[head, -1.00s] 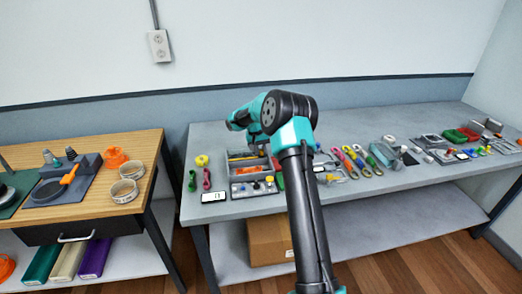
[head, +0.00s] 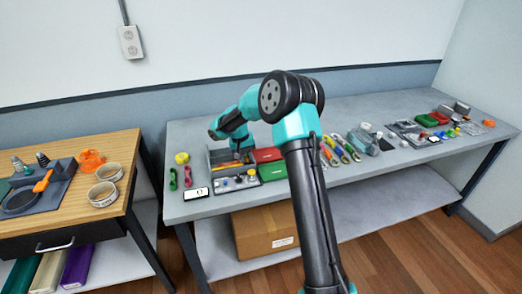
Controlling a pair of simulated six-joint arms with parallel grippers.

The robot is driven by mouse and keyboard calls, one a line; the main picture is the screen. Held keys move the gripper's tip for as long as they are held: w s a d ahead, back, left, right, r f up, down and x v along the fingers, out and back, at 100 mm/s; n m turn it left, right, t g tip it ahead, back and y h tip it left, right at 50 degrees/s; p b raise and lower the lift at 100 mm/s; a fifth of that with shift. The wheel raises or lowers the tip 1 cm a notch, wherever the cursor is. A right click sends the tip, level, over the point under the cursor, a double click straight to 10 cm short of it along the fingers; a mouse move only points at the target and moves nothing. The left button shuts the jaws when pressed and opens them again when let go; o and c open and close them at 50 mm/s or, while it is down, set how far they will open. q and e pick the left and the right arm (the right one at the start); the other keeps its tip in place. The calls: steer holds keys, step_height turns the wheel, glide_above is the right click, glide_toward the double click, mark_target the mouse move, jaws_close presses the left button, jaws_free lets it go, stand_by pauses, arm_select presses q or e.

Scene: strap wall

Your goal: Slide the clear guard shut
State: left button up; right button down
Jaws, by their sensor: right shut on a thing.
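My right arm comes in from the bottom, bends at its elbow and reaches down to the left. Its gripper (head: 240,156) is small and partly hidden by its own wrist, at the grey open tray (head: 211,163) on the long grey bench. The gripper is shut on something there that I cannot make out. No clear guard stands out in the head view; its see-through surface and position cannot be told. A panel with small coloured knobs (head: 237,183) lies in front of the tray. My left gripper is not in view.
Red (head: 266,155) and green (head: 273,168) boxes sit right of the tray. A white display (head: 196,193), pink and green tools and a yellow ring (head: 182,158) lie to its left. Colourful tools (head: 341,150) lie farther right. A wooden table (head: 105,212) stands at left.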

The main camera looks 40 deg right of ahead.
steer(key=shift+s+a, duration=0.15)
steer(key=shift+s, duration=0.2)
steer(key=c, duration=1.2)
jaws_free()
steer(key=shift+s, duration=0.1)
steer(key=shift+r, duration=0.4)
steer(key=v, duration=1.6)
steer(key=shift+a+r, duration=0.1)
steer(key=shift+r, duration=0.25)
